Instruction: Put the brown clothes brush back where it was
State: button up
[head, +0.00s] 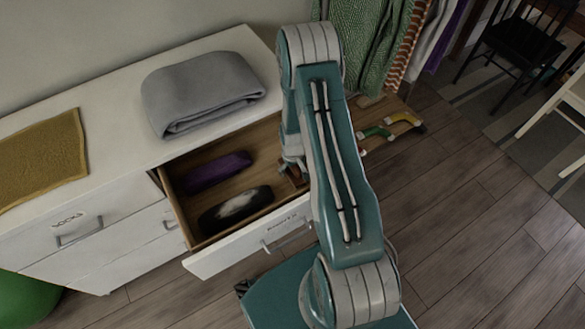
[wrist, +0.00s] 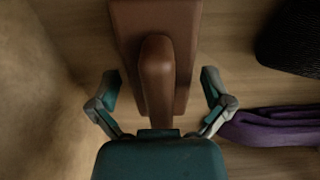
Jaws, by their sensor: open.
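The brown clothes brush (wrist: 158,75) lies on the wooden floor of the open drawer, with a raised rounded handle along its middle. In the head view only a small brown bit of it shows beneath my gripper (head: 293,165); my arm hides the rest. In the wrist view my gripper (wrist: 160,88) is open, with one finger on each side of the brush's handle. Gaps show between both fingers and the handle.
In the open drawer (head: 225,253) lie a folded purple cloth (head: 217,170) and a dark oval thing with a whitish patch (head: 236,207). A folded grey cloth (head: 200,90) and a mustard cloth (head: 40,160) lie on the white dresser top. Clothes (head: 365,45) hang behind my arm.

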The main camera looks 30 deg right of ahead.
jog(key=shift+r, duration=0.1)
notch_tip(320, 180, up, 12)
jog(key=s+a+r+t, duration=0.1)
jog(key=s+a+r, duration=0.15)
jog(key=r, duration=0.85)
jog(key=s+a+r+t, duration=0.15)
jog(key=a+r, duration=0.25)
jog(key=r, duration=0.7)
jog(key=s+a+r+t, duration=0.1)
jog(key=s+a+r, duration=0.2)
jog(key=s+r, duration=0.3)
jog(key=s+a+r+t, duration=0.2)
jog(key=s+r, duration=0.4)
jog(key=s, duration=0.3)
jog(key=shift+a, duration=0.6)
